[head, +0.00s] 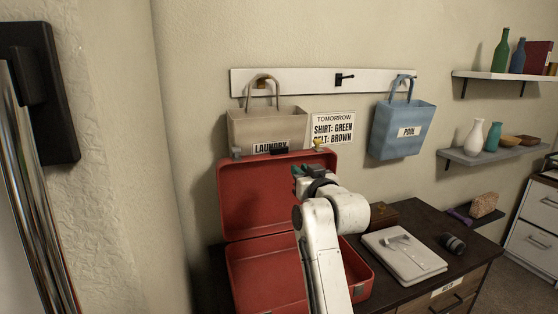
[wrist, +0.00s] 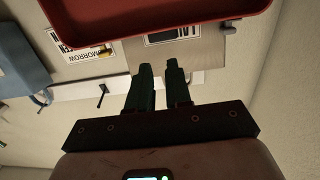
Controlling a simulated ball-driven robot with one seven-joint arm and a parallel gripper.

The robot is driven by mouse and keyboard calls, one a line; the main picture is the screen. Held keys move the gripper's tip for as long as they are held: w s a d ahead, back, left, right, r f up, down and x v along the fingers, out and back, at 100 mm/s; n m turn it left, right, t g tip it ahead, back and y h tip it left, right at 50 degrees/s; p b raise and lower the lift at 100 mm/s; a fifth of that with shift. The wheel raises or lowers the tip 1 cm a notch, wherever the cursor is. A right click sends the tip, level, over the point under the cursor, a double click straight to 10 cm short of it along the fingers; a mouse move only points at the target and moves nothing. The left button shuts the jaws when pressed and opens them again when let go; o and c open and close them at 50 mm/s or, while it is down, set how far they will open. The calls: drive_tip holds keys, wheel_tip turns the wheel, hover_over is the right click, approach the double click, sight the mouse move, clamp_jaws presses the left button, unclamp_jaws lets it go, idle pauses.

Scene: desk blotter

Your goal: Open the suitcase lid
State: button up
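The red suitcase (head: 265,275) lies on the dark desk with its base open. Its lid (head: 255,195) stands raised, roughly upright, near the wall, with the red inside facing me. In the wrist view the lid's red edge (wrist: 160,22) spans the top, beyond the fingers. My gripper (head: 298,171) is in front of the lid's right part; contact cannot be told from the head view. In the wrist view my gripper (wrist: 159,66) has its dark green fingers slightly apart, with nothing between them. My arm hides part of the suitcase base and its right side.
A wall rack (head: 325,82) holds a beige laundry bag (head: 268,128) and a blue pool bag (head: 400,132), with a note (head: 332,127) between. Right of the suitcase are a small brown box (head: 383,215), a white book-like item (head: 405,258) and a dark cylinder (head: 452,243).

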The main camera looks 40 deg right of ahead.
sight(282, 150)
drive_tip(key=shift+s+f, duration=0.1)
drive_tip(key=shift+s, duration=0.3)
drive_tip(key=shift+c, duration=1.5)
drive_tip(key=shift+w+d, duration=0.15)
drive_tip(key=shift+w, duration=0.25)
clamp_jaws()
drive_tip(key=p+x, duration=0.1)
drive_tip(key=x, duration=0.7)
drive_tip(key=p+x, duration=0.1)
drive_tip(key=x, duration=0.4)
drive_tip(key=shift+r+p, duration=0.35)
